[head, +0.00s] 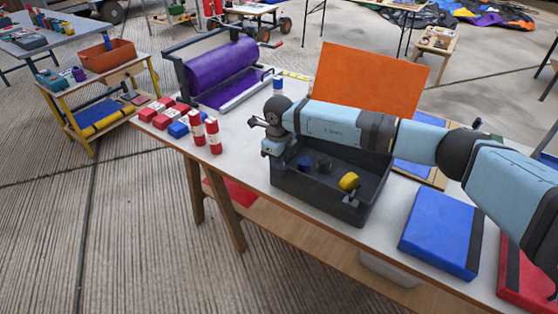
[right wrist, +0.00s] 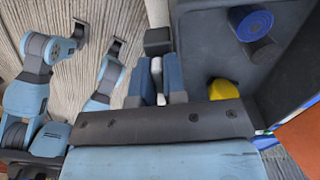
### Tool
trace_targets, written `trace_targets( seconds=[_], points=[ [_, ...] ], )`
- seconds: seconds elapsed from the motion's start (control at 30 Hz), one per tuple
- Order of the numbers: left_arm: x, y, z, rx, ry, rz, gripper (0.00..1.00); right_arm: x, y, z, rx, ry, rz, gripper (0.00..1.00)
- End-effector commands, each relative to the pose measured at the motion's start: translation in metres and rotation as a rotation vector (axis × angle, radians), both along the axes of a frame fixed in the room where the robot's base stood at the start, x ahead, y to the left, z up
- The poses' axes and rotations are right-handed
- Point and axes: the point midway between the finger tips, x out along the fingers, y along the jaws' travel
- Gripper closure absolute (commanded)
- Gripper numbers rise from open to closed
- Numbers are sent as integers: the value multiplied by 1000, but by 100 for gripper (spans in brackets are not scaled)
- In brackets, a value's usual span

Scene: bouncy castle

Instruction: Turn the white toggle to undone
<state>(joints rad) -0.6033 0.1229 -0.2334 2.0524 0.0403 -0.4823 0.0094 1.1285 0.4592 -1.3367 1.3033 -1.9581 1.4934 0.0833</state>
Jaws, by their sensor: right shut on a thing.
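A dark grey open box (head: 310,193) stands on the white-topped table. My right gripper (head: 272,150) points down at the box's front left corner. In the right wrist view my right gripper (right wrist: 157,88) has its two blue fingers shut on the white toggle (right wrist: 157,68), of which only a narrow strip shows between them. A dark block (right wrist: 158,41) sits just beyond the fingertips, by the box wall. In the head view the toggle is hidden by the gripper. A dark latch (head: 352,202) shows at the box's front right.
The box holds a yellow roll (head: 348,181) and dark and blue rolls. An orange panel (head: 370,80) stands upright behind it. Red and white cylinders (head: 213,135) stand left of it, a blue pad (head: 440,232) lies right. A purple roll (head: 222,65) is at the back left.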

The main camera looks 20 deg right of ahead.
Motion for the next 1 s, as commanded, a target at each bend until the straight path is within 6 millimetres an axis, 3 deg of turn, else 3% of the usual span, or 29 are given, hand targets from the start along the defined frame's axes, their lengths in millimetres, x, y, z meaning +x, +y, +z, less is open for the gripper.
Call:
trace_targets(
  seconds=[0.6, 0.63, 0.7, 1.0],
  points=[
    [0, -2, 0, -6, 3, 5, 57, 0, 0, 0, -1, 1, -40, 100],
    [0, -2, -1, -5, 3, 4, 57, 0, 0, 0, 0, 0, -40, 81],
    [-1, -1, -1, -3, 3, 3, 57, 0, 0, 0, 0, 0, -39, 65],
    [-1, 1, -2, 4, 3, -3, 57, 0, 0, 1, 0, 0, -38, 63]
  ],
)
